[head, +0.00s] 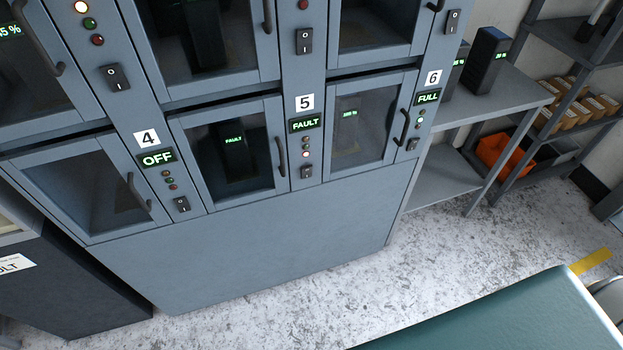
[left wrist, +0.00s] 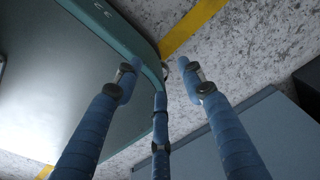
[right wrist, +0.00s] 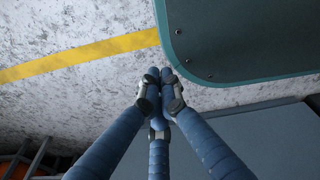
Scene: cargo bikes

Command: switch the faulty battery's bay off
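The bay 5 door (head: 235,188) is closed, with a dark battery (head: 238,160) behind its glass whose small screen reads FAULT. Right of this door are the 5 label, a FAULT display (head: 305,124), a column of small lights with the lowest lit reddish, and bay 5's black rocker switch (head: 306,172). The switch's exact rocker position is too small to tell. My left gripper (left wrist: 160,68) is open and empty in the left wrist view. My right gripper (right wrist: 160,75) is shut with nothing seen in it. Neither gripper shows in the head view.
Bay 4's display (head: 157,158) reads OFF, with its switch (head: 182,204) below. Bay 6's display (head: 428,97) reads FULL. A green-topped surface (head: 500,320) stands in front right. Shelves (head: 445,178) stand right of the cabinet. Speckled floor lies clear between.

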